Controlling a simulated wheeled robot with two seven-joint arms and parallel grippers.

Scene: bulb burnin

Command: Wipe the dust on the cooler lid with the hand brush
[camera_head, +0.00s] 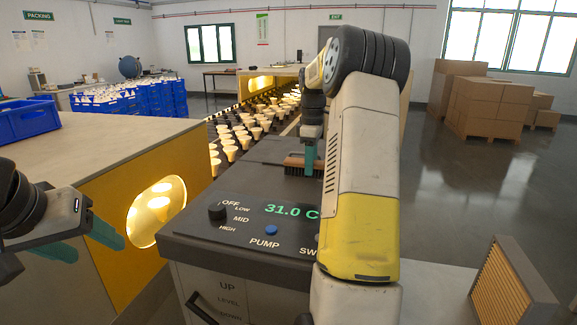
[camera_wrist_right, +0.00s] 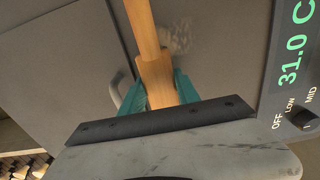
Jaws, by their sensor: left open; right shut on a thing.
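My right gripper (camera_head: 309,155) is shut on the hand brush (camera_head: 293,162), which has a wooden body and dark bristles. The brush is at the far part of the cooler lid (camera_head: 250,177); I cannot tell whether its bristles touch it. In the right wrist view the wooden brush (camera_wrist_right: 156,80) lies between the teal fingers (camera_wrist_right: 160,92). A pale speckled dust patch (camera_wrist_right: 178,38) shows on the grey lid (camera_wrist_right: 220,50) beside the brush. In the head view my right arm hides part of the lid. My left gripper (camera_head: 88,243) is open and empty, left of the cooler.
The cooler's control panel (camera_head: 240,232) has a knob (camera_head: 217,212), a blue button (camera_head: 271,230) and a 31.0 C display. A lit yellow housing (camera_head: 110,200) stands left. A conveyor with bulbs (camera_head: 230,142) runs behind. A ribbed wooden rack (camera_head: 500,290) stands front right.

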